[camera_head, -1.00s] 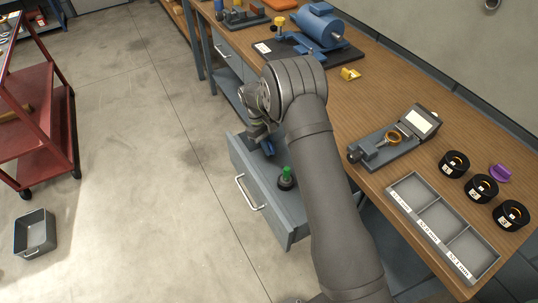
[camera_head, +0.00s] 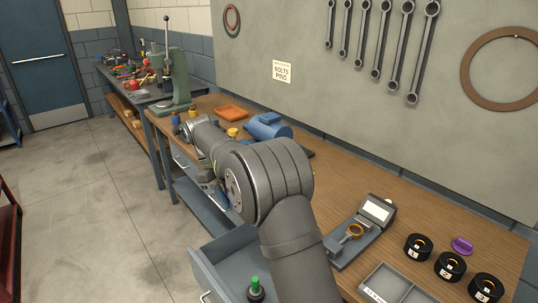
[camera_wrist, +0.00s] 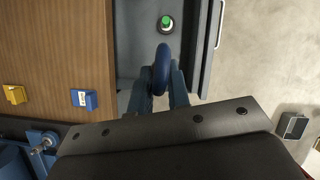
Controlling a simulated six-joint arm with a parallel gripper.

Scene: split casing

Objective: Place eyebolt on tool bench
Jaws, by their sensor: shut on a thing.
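My gripper (camera_wrist: 160,95) is shut on a blue ring-shaped eyebolt (camera_wrist: 162,68), seen edge-on in the wrist view. The eyebolt's lower end is hidden between the fingers. In the wrist view the gripper is above the open drawer's area, beside the wooden bench edge. In the head view my arm hides most of the gripper. A bench covered with tools (camera_head: 140,98), probably the tool bench, stands at the far left back, well away from the gripper, with a green press (camera_head: 178,80) near its close end.
The open drawer (camera_head: 207,270) holds a green-topped item (camera_head: 255,290). The wooden bench (camera_head: 440,236) carries a blue motor (camera_head: 268,126), an orange tray (camera_head: 232,112), a gauge fixture (camera_head: 352,240) and several black rings. Yellow (camera_wrist: 14,94) and blue (camera_wrist: 84,99) blocks lie near the bench edge.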

